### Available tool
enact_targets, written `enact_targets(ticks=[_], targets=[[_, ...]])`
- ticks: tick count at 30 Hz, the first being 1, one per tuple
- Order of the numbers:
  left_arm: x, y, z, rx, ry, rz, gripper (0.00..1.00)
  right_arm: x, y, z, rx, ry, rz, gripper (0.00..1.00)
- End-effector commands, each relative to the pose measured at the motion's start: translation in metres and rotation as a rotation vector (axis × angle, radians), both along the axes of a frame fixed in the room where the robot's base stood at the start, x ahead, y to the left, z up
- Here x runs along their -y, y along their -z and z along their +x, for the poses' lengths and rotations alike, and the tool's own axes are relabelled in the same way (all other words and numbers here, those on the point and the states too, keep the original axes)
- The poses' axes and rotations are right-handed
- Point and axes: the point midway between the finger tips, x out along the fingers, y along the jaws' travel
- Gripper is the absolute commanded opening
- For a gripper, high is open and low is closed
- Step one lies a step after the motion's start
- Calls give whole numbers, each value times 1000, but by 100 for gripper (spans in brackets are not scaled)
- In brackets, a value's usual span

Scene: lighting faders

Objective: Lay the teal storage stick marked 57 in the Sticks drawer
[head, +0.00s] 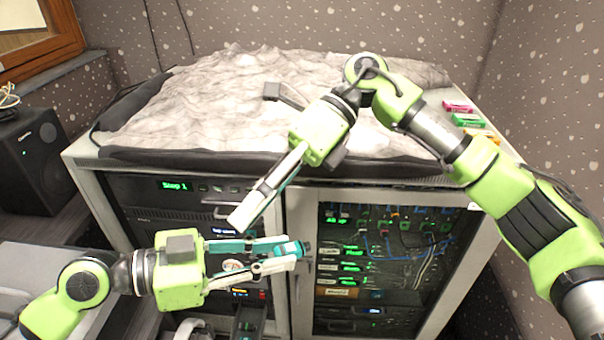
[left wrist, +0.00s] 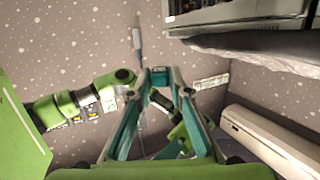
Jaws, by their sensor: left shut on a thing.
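My left gripper (head: 288,256) is shut on a teal stick (head: 291,249) in front of the cabinet. The stick lies across the fingertips, and any number on it is too small to read. In the left wrist view the teal stick (left wrist: 158,76) shows between the converging fingertips. My right gripper (head: 243,219) points down and left, its tips a little above and left of the left gripper's tips. Its fingers overlap in the picture, so I cannot tell if they are apart. No drawer marked Sticks can be read; a dark open compartment (head: 250,318) shows low below my left gripper.
The cabinet has a glass door (head: 385,265) on the right and a rack with a Step 1 display (head: 174,186). Pink (head: 458,106), green (head: 467,120) and orange sticks lie on the top's right end. A grey cloth (head: 230,95) covers the top. A black speaker (head: 35,165) stands left.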

Motion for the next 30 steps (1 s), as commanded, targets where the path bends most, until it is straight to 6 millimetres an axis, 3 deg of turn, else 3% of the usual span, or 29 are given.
enact_targets(ticks=[3, 9, 18, 23, 30], targets=[[0, 0, 0, 0, 0, 0, 0, 16, -13, -8, 259, -147, -120, 39], [0, 0, 0, 0, 0, 0, 0, 45, -31, -5, 628, -382, -331, 39], [0, 0, 0, 0, 0, 0, 0, 68, -52, 6, 861, -555, -512, 39], [0, 0, 0, 0, 0, 0, 0, 70, -41, 7, 869, -563, -523, 39], [0, 0, 0, 0, 0, 0, 0, 70, 3, 6, 866, -562, -519, 39]])
